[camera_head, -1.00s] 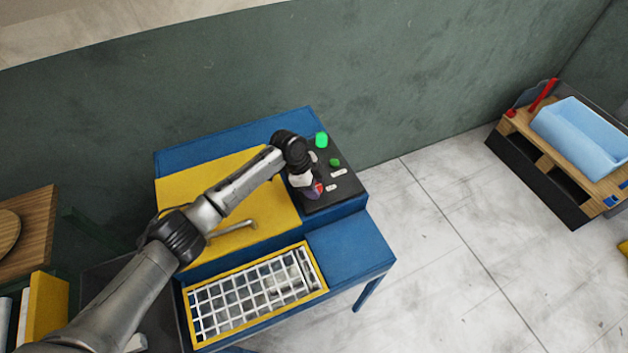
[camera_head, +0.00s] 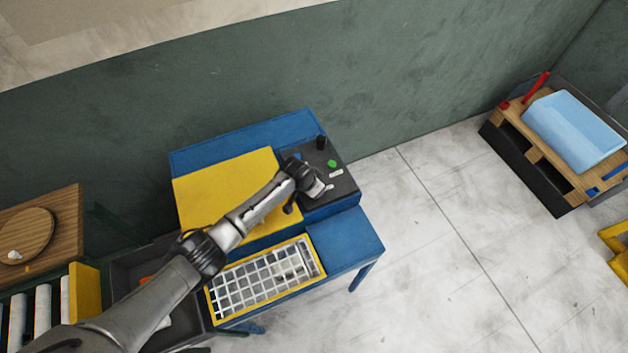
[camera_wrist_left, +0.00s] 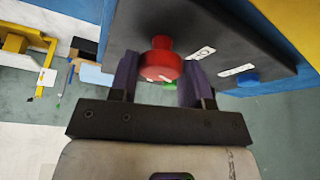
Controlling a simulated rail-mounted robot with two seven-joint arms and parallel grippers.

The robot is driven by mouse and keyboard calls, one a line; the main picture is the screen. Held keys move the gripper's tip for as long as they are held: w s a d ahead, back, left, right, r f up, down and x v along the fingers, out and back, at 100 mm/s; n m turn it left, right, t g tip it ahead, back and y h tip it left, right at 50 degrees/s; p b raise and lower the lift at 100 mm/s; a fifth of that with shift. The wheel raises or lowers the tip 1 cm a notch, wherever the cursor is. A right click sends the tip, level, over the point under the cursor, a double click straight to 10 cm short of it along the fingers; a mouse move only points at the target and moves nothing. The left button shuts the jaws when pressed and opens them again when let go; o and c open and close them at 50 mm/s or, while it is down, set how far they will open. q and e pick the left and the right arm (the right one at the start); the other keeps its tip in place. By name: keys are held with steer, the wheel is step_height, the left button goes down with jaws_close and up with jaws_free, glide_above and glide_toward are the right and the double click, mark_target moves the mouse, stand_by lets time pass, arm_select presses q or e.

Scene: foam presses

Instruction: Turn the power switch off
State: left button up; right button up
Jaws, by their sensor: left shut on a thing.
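A dark control panel (camera_head: 343,185) sits at the right end of a blue and yellow machine (camera_head: 225,185). In the left wrist view, a round red knob (camera_wrist_left: 160,62) stands on this panel between the two fingers of my left gripper (camera_wrist_left: 160,78). The gripper is shut on the knob. In the head view my left gripper (camera_head: 318,189) is over the panel and hides the knob. The lamp (camera_head: 321,142) at the panel's back corner is dark. A green button (camera_head: 332,163) and a blue button (camera_wrist_left: 247,80) are also on the panel. My right gripper is not in view.
A yellow-framed grid (camera_head: 265,283) lies at the machine's front, beside a bare blue surface (camera_head: 345,243). A pallet with a light blue block (camera_head: 572,130) stands at the right. A wooden table (camera_head: 60,215) is at the left. The floor between machine and pallet is clear.

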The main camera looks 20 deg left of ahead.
arm_select(q)
steer(key=n+p, duration=0.1)
steer(key=n, duration=0.1)
steer(key=shift+d+r+n+y+p, duration=0.2)
steer(key=shift+n+y+p, duration=0.1)
steer(key=shift+y+p, duration=0.1)
steer(key=shift+n+y+p, duration=0.5)
steer(key=shift+n+p, duration=0.15)
steer(key=shift+n, duration=0.55)
steer(key=shift+a+f, duration=0.1)
steer(key=o, duration=0.9)
steer(key=shift+f, duration=0.1)
